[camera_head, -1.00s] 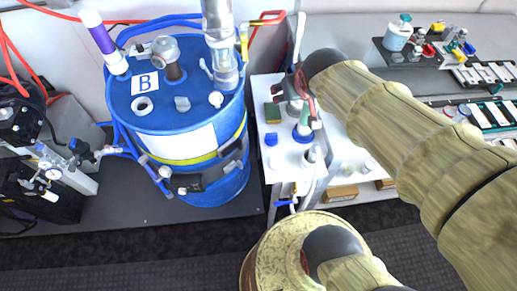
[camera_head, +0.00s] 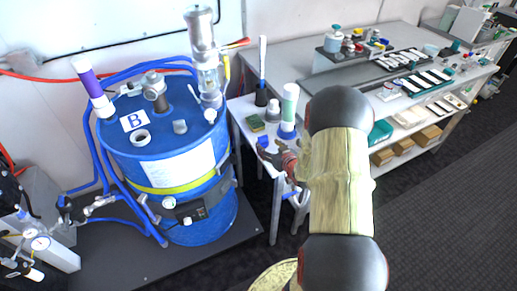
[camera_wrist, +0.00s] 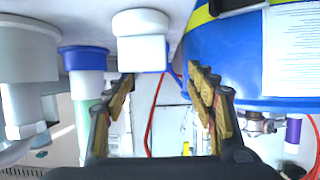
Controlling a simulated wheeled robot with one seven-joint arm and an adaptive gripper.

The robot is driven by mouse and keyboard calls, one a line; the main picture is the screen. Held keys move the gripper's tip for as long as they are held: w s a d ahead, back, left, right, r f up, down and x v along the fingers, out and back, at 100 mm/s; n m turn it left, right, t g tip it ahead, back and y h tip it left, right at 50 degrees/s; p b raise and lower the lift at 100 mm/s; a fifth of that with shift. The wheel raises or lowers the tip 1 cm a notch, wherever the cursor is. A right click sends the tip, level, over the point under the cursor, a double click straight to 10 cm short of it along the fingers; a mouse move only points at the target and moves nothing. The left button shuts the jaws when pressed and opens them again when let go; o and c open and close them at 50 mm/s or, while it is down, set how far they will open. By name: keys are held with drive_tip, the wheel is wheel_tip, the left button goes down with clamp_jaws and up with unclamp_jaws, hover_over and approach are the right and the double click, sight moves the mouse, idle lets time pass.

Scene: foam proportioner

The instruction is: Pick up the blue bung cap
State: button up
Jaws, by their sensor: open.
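The small blue bung cap (camera_head: 263,142) sits on the front left part of the small white side table (camera_head: 243,112) in the head view. My gripper (camera_head: 286,166) is just in front and to the right of it, low at the table's front edge. In the wrist view my gripper (camera_wrist: 160,100) is open, with nothing between its fingers. That view looks upside down. A white stepped piece (camera_wrist: 142,50) stands ahead of the fingers, with a little blue showing behind its edge; I cannot tell whether that blue is the cap.
A green tube with a blue base (camera_head: 288,112) stands close right of the cap. The large blue drum (camera_head: 165,150) is left. A long workbench (camera_head: 300,62) runs right; dark floor (camera_head: 430,190) is clear.

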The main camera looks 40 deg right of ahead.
sight(264, 138)
drive_tip(key=shift+x, duration=1.05)
drive_tip(key=shift+d+r+b+x, duration=0.15)
drive_tip(key=shift+b+x, duration=0.2)
drive_tip(key=shift+x, duration=0.55)
drive_tip(key=shift+d+r+b+x, duration=0.15)
drive_tip(key=shift+b+x, duration=0.25)
drive_tip(key=shift+x, duration=0.45)
drive_tip(key=shift+d+r+b+x, duration=0.15)
drive_tip(key=shift+b+x, duration=0.2)
drive_tip(key=shift+x, duration=0.55)
drive_tip(key=shift+f, duration=0.1)
drive_tip(key=shift+c, duration=0.3)
drive_tip(key=c, duration=1.1)
drive_tip(key=shift+c, duration=0.5)
